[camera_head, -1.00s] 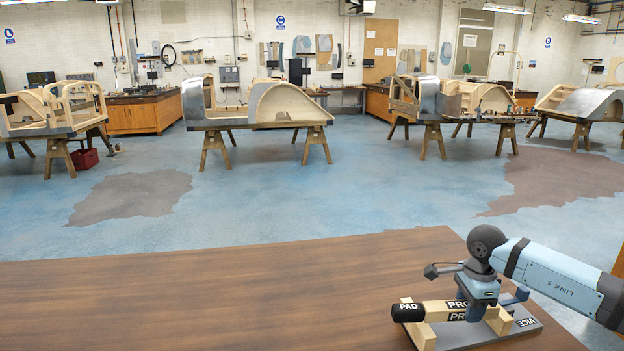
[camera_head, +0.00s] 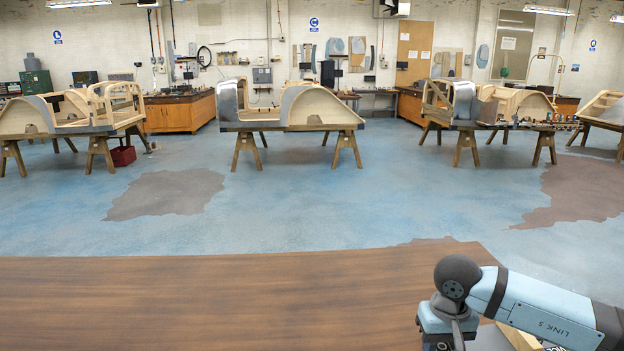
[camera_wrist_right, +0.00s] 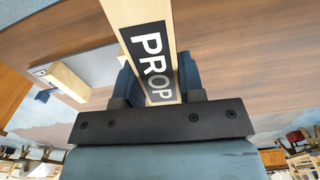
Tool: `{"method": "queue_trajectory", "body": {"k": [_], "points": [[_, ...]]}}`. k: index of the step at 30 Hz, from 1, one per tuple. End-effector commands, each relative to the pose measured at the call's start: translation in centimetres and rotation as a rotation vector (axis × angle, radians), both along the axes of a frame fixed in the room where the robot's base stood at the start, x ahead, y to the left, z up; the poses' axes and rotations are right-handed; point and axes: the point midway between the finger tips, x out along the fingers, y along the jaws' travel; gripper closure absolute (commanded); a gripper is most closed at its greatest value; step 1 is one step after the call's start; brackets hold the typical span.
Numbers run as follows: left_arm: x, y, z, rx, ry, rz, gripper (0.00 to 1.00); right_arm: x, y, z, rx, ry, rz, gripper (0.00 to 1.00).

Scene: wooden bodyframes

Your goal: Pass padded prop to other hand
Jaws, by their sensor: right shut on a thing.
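My right gripper (camera_wrist_right: 158,92) is shut on the padded prop (camera_wrist_right: 150,55), a pale wooden bar with a black PROP label, in the right wrist view. The bar sits between the two fingers and runs up out of the picture; its black padded end is not in view. In the head view my right gripper (camera_head: 450,330) shows only its upper part at the bottom right, with its fingers and the prop cut off. The vice stand (camera_wrist_right: 95,65), a grey plate with a wooden block, lies beside the prop in the wrist view. My left gripper is not in view.
The brown wooden table (camera_head: 200,305) is bare across its left and middle. Part of the vice stand (camera_head: 518,338) shows behind my right arm. Wooden bodyframes (camera_head: 292,108) on trestles stand far back across the blue floor (camera_head: 300,205).

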Motion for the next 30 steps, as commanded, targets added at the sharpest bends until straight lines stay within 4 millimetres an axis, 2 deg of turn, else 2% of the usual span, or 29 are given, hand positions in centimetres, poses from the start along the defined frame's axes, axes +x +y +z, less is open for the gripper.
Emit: {"method": "queue_trajectory", "body": {"k": [1,6,12,16,21,26,30], "points": [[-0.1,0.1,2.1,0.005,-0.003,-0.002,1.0,-0.7,0.0,2.0,0.0,0.001,0.001,0.94],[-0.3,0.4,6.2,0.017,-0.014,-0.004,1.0,-3.3,0.0,5.7,0.0,0.002,0.0,0.94],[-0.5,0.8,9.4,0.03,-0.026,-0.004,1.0,-6.1,0.0,8.9,0.001,0.002,-0.001,0.94],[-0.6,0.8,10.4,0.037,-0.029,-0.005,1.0,-7.2,0.0,9.9,0.002,0.0,-0.003,0.94],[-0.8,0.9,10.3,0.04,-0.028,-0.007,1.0,-7.7,0.0,10.2,0.003,0.0,-0.003,0.94],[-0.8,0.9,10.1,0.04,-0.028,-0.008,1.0,-7.7,0.1,10.1,0.004,0.0,-0.004,0.94],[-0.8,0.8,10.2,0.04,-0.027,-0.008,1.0,-6.7,1.2,9.6,0.005,0.0,-0.024,0.94]]}}
